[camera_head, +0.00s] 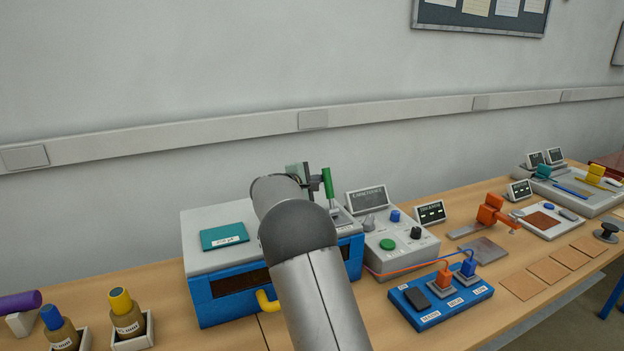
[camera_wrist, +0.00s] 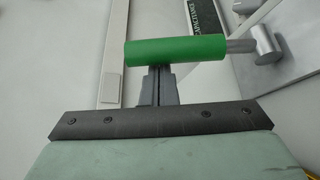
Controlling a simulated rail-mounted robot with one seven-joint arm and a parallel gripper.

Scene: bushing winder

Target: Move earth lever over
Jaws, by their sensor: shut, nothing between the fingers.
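The earth lever has a green handle (camera_head: 327,182) and stands on the right part of the blue and grey machine (camera_head: 204,259), near its back. In the wrist view the green handle (camera_wrist: 175,50) lies across the picture on a metal rod that runs to a grey pivot at the right. My gripper (camera_wrist: 160,78) is shut and empty, with its dark fingers together right at the handle. Whether they touch it cannot be told. In the head view my gripper (camera_head: 313,183) is just left of the handle, and my arm hides part of the machine.
A grey control box (camera_head: 400,245) with a screen and knobs stands right of the machine. A blue terminal board (camera_head: 440,302) with orange and blue plugs is in front of it. Bottles with blue and yellow caps (camera_head: 124,312) stand at the left. The wall is behind.

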